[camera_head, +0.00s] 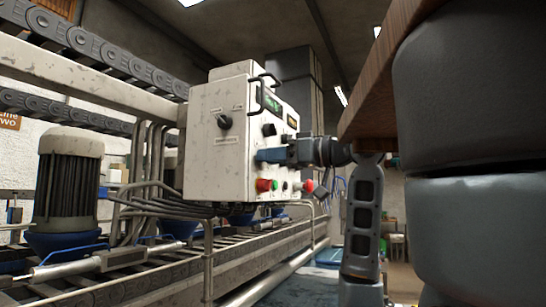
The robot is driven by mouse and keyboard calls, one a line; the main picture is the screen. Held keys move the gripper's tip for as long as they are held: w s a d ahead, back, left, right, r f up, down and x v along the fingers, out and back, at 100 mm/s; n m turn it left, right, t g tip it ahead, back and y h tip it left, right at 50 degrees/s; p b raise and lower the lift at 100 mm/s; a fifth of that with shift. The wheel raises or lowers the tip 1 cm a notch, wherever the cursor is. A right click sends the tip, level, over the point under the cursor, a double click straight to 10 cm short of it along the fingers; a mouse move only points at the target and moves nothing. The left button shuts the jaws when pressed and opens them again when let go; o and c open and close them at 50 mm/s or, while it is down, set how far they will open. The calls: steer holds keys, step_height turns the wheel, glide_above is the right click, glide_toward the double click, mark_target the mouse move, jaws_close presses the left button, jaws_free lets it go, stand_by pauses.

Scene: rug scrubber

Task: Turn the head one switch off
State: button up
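A white control box (214,160) stands in the middle. Its front panel, seen at a steep angle, carries a green-lit display (271,101), an amber display (291,122), a black knob (269,130), a red button (263,185) and a green button (274,185). Another black rotary switch (224,121) is on the near side face. The labels are too small to read, so I cannot tell which control is the head one switch. My gripper (268,155) is at the front panel, above the red and green buttons, and hides part of it. Its finger gap and any contact are unclear.
A black handle (265,80) sticks out at the box's top edge. A wooden beam (385,75) slopes across the upper right. Left are motors (68,180), cables and a conveyor frame (120,275). A metal rail (265,287) runs below the box.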

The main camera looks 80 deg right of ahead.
jaws_close()
steer(key=shift+n+b, duration=0.3)
steer(key=shift+n, duration=0.1)
steer(key=shift+n+b, duration=4.4)
steer(key=shift+n, duration=3.2)
